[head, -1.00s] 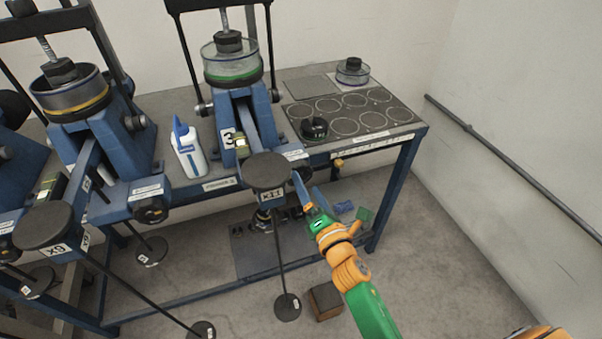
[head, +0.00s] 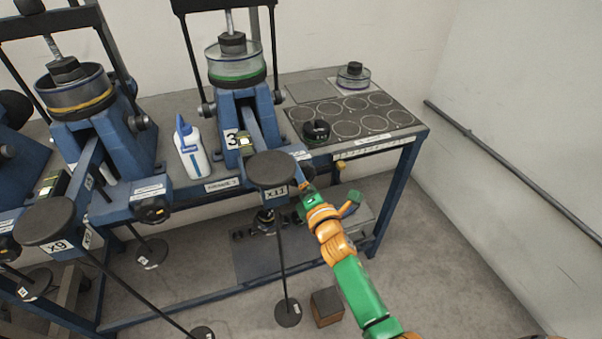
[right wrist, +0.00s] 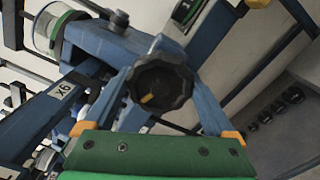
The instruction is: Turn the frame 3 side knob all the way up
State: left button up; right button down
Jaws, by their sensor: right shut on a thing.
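Frame 3 (head: 240,115) is the blue lever frame with the "3" label, near the middle of the head view. Its side knob (right wrist: 160,82) is black and lobed, with a yellow mark pointing to the lower left in the right wrist view. In the head view the knob (head: 308,172) is small and partly hidden by my gripper. My right gripper (head: 304,177) is at the knob; its blue fingers lie on both sides of the knob in the right wrist view, shut on it. My left gripper is not in view.
Frame 3's lever ends in a black disc (head: 270,168) labelled x11, close left of my right gripper. Another blue frame (head: 120,130) stands to the left. A white bottle (head: 191,150) stands between them. A brown block (head: 327,306) lies on the floor.

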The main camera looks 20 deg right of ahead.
jog(key=m, duration=0.3)
jog(key=shift+m, duration=0.3)
jog(key=m+p, duration=0.1)
jog(key=m, duration=0.5)
grip_release()
jog(key=shift+f, duration=0.1)
jog(key=shift+s+p, duration=0.2)
jog(key=shift+p, duration=0.1)
jog(key=s+p, duration=0.3)
jog(key=s, duration=0.2)
jog(key=shift+s+d, duration=0.1)
jog(key=shift+s, duration=0.25)
